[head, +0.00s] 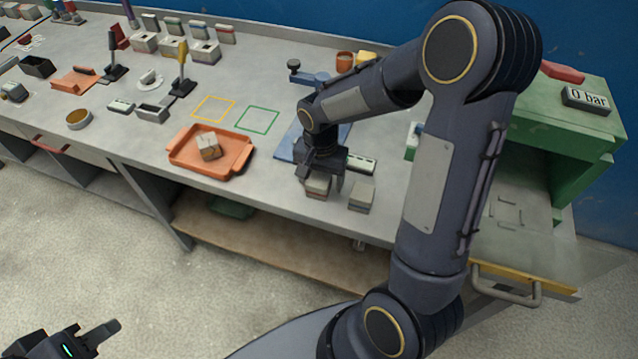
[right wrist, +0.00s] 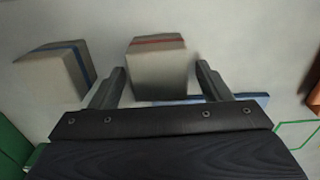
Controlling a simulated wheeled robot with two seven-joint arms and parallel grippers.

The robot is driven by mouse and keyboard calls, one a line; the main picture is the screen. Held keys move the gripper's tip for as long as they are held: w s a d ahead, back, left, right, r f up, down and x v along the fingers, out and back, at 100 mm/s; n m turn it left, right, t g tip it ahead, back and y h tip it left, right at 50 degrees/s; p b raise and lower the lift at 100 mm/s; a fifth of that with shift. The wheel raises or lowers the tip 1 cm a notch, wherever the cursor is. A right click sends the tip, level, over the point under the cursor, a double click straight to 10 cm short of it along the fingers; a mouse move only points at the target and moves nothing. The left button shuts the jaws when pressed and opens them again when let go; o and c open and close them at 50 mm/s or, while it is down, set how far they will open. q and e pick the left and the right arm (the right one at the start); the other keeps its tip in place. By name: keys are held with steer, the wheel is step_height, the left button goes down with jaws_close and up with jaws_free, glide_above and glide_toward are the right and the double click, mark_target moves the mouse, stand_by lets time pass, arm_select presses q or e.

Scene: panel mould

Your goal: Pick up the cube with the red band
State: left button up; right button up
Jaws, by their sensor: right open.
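The cube with the red band (right wrist: 158,72) is pale grey and stands on the bench; in the right wrist view it sits between my right fingertips, with a gap on each side. My right gripper (right wrist: 160,78) is open and empty. In the head view this gripper (head: 320,174) is over the same cube (head: 318,188), hiding part of it. A similar cube with a blue band (right wrist: 58,72) stands to the left in the right wrist view and to the right in the head view (head: 361,197). My left gripper (head: 92,338) is at the bottom left, away from the bench, partly cut off.
An orange tray (head: 180,160) with a block (head: 208,147) lies left of my right gripper. A blue plate (head: 284,150) is behind it. A green cabinet (head: 560,120) marked "0 bar" stands at the right. Yellow (head: 213,97) and green (head: 257,108) outlined squares are bare.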

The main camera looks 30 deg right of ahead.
steer(key=c, duration=1.1)
steer(key=shift+r, duration=0.1)
steer(key=shift+c, duration=0.2)
